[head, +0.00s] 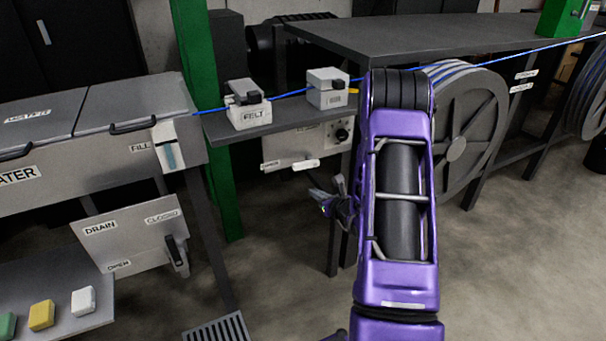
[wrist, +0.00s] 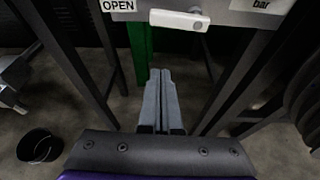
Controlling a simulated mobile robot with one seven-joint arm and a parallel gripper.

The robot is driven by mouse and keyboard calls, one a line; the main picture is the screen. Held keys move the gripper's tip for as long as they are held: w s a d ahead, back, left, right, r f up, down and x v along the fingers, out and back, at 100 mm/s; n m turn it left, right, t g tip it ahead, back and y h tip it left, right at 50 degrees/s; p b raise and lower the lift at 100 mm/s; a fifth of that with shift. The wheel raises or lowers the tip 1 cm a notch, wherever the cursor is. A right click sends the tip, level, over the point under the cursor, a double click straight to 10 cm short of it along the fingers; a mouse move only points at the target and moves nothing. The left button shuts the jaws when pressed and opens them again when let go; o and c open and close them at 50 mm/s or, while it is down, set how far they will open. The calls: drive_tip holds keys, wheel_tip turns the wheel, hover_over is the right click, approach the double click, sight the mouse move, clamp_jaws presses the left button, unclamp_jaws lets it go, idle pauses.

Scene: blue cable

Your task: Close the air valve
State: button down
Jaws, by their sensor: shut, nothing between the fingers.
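The air valve's white lever (head: 306,164) lies about level on a pale panel (head: 290,148) under the small shelf. In the wrist view the lever (wrist: 180,20) is at the top, its left end beside the OPEN label (wrist: 118,5). My gripper (wrist: 161,73) is shut and empty, its fingertips pointing up the picture toward the panel, below and apart from the lever. In the head view my gripper (head: 322,199) shows beside my purple arm, below the panel. The panel's right side is partly hidden by my arm.
A gauge (head: 342,135) is on the same panel. The shelf (head: 280,117) above holds two grey blocks, one labelled FELT. A drain panel (head: 140,235) with a dark handle is at left. Table legs (wrist: 235,85) flank my gripper. A black bucket (wrist: 40,146) stands on the floor.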

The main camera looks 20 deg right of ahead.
sight(304, 162)
drive_tip(key=shift+s+d+f, duration=0.1)
drive_tip(key=shift+d, duration=0.05)
drive_tip(key=d+b+x, duration=0.1)
drive_tip(key=x, duration=0.9)
drive_tip(key=shift+a+r, duration=0.15)
drive_tip(key=shift+r, duration=0.85)
drive_tip(key=shift+a+r, duration=0.1)
drive_tip(key=shift+r, duration=0.9)
drive_tip(key=shift+m, duration=0.3)
drive_tip(key=shift+r+m, duration=0.15)
drive_tip(key=shift+m, duration=0.25)
